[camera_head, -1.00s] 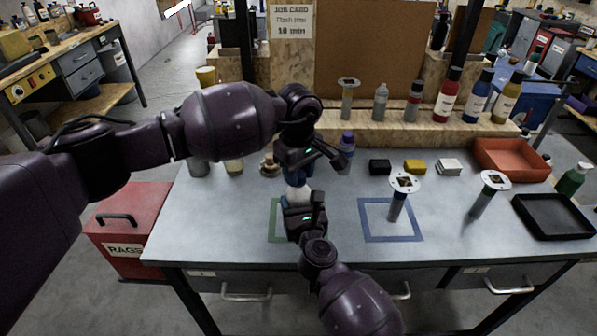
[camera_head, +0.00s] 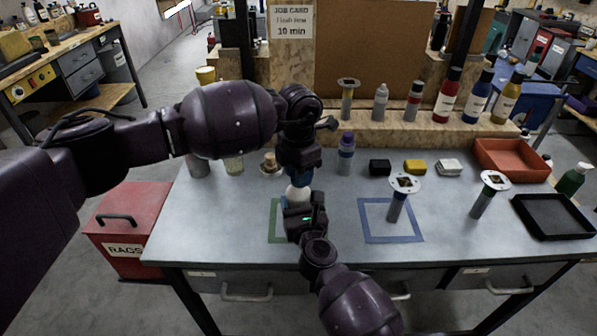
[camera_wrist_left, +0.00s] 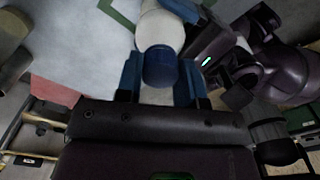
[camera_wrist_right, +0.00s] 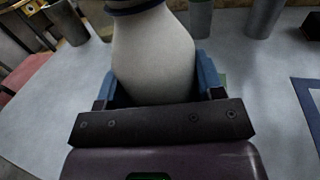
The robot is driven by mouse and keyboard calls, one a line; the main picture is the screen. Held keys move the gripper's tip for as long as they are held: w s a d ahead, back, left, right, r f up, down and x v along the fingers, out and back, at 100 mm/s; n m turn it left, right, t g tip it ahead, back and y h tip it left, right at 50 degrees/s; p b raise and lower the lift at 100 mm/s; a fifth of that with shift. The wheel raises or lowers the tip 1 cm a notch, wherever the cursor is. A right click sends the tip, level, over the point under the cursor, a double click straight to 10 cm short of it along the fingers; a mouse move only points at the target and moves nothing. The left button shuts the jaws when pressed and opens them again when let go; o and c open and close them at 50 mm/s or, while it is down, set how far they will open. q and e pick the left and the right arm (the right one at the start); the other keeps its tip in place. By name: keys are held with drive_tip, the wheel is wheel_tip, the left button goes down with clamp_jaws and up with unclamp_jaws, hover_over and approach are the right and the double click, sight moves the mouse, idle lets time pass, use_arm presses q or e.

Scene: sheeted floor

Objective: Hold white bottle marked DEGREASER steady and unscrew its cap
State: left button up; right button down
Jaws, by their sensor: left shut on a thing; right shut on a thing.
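The white bottle (camera_wrist_right: 155,55) stands between the fingers of my right gripper (camera_wrist_right: 157,82), which is shut on its body. In the head view only a small part of the bottle (camera_head: 297,193) shows between my two grippers. Its dark blue cap (camera_wrist_left: 160,67) shows in the left wrist view on top of the white bottle (camera_wrist_left: 160,28). My left gripper (camera_wrist_left: 160,80) is above the bottle, its blue fingers on both sides of the cap and shut on it. The DEGREASER marking is not visible. I cannot tell how loose the cap is.
A green taped square (camera_head: 274,228) surrounds the bottle's place. A black tray (camera_head: 552,233) is at the right.

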use_arm(q)
drive_tip(key=n, duration=1.2)
drive_tip(key=shift+n, duration=0.4)
drive_tip(key=n, duration=0.5)
drive_tip(key=shift+n, duration=0.3)
drive_tip(key=n, duration=0.6)
drive_tip(key=shift+n, duration=0.4)
drive_tip(key=shift+r, duration=0.3)
drive_tip(key=shift+r, duration=0.35)
drive_tip(key=shift+r, duration=0.55)
